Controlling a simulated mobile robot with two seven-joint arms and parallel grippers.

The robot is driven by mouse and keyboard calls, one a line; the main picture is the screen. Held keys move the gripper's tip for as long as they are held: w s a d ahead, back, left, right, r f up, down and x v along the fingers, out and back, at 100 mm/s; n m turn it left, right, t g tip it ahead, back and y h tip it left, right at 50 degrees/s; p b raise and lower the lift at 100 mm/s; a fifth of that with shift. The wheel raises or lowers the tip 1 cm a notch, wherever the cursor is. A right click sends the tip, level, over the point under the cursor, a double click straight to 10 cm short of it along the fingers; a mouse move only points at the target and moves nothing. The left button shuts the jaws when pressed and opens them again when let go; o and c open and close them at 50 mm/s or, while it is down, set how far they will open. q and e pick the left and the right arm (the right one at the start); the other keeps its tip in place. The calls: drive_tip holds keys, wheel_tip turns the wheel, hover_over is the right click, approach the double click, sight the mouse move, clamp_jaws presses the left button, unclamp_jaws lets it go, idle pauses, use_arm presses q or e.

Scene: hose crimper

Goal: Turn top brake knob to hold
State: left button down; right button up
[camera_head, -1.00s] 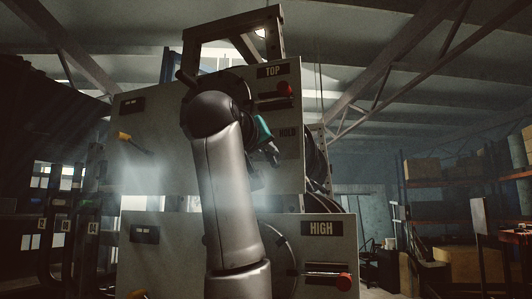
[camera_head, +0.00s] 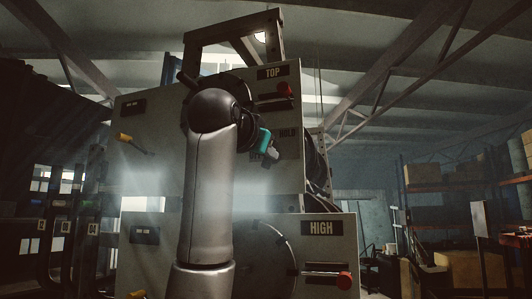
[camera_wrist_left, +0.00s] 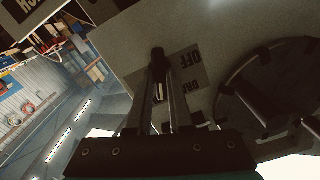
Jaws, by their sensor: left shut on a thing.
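The upper panel (camera_head: 165,180) has a TOP sign (camera_head: 272,72) and a HOLD label (camera_head: 288,133) beneath it. My left gripper (camera_head: 275,155) is at this panel, just below the HOLD label. In the left wrist view the gripper's fingers (camera_wrist_left: 159,75) are shut on a small dark knob (camera_wrist_left: 158,55), mostly hidden between them. A label plate with OFF (camera_wrist_left: 190,61) and a partly covered word starting with DR (camera_wrist_left: 193,82) lies beside the fingers. The knob's exact pointing cannot be made out. My right gripper is not in view.
A red-tipped lever (camera_head: 285,89) sits just above the HOLD label. A lower panel has a HIGH sign (camera_head: 321,228) and another red-tipped lever (camera_head: 344,281). A yellow-tipped handle (camera_head: 125,138) sticks out at left. Shelves with boxes (camera_head: 422,171) stand far right.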

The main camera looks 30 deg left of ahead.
use_arm(q)
drive_tip(key=shift+m, duration=0.9)
drive_tip(key=c, duration=0.8)
unclamp_jaws()
drive_tip(key=shift+b+v, duration=4.6)
drive_tip(key=shift+v, duration=3.05)
drive_tip(key=shift+a, duration=0.1)
